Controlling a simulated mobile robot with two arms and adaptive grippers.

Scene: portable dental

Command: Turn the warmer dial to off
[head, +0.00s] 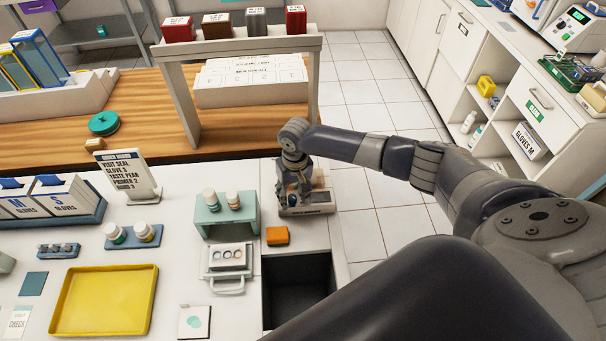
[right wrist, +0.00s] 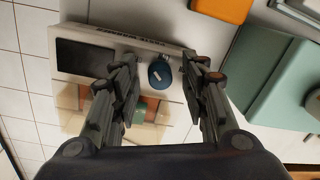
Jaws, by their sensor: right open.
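The warmer (head: 306,211) is a small beige unit at the right end of the white counter. In the right wrist view its front (right wrist: 150,45) shows a dark panel at left and a round blue dial (right wrist: 160,74) with a short white mark. My right gripper (head: 293,183) is over the warmer, pointing down. In the right wrist view my right gripper (right wrist: 159,70) is open, one finger on each side of the dial, with gaps visible. I cannot tell how far the fingertips are from it in depth. In the head view my gripper hides the dial. My left gripper is out of view.
An orange block (head: 277,235) lies close to the warmer. A green stand (head: 226,215) with two small bottles stands to its left. A dark open bin (head: 297,277) is set nearer the front. The tiled floor lies to the right.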

